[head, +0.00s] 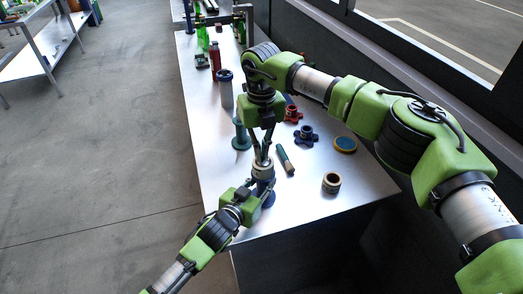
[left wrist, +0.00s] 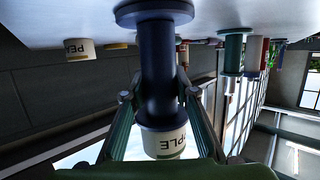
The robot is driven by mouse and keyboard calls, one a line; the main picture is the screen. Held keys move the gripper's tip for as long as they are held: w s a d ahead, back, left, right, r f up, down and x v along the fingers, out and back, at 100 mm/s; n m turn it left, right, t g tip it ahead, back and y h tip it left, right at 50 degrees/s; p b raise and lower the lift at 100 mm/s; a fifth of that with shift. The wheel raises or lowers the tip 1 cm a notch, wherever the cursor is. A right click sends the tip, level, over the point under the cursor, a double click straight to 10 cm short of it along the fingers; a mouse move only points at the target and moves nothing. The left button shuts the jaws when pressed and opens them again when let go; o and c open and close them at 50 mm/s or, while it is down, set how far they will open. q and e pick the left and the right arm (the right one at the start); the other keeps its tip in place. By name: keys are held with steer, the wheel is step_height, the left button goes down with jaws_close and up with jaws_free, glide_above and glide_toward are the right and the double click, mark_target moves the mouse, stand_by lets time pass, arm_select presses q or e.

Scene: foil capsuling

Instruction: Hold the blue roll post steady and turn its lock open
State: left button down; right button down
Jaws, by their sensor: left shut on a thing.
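The blue roll post (left wrist: 158,70) stands upright on the table, with its blue flange (head: 267,199) low down. The left wrist view shows it upside down. A cream roll (head: 263,168) with lettering ending in "PLE" sits at its upper end, and it also shows in the left wrist view (left wrist: 164,142). My left gripper (left wrist: 158,98) has a finger on each side of the blue shaft and is shut on it. My right gripper (head: 263,157) points down at the post's top, fingertips close together there. The lock is too small and covered to make out.
A brush (head: 285,158) lies just right of the post. A green post (head: 241,136) and a grey-blue cylinder (head: 225,90) stand behind. The table's front edge is close.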

arm_select(q)
steer(key=shift+f, duration=0.15)
arm_select(e)
steer(key=shift+w+r, duration=0.1)
steer(key=shift+w, duration=0.05)
steer(key=c, duration=2.3)
jaws_free()
step_height(320, 180, up, 12)
steer(key=shift+f, duration=0.1)
arm_select(q)
steer(key=c, duration=1.6)
jaws_free()
steer(key=shift+o, duration=0.2)
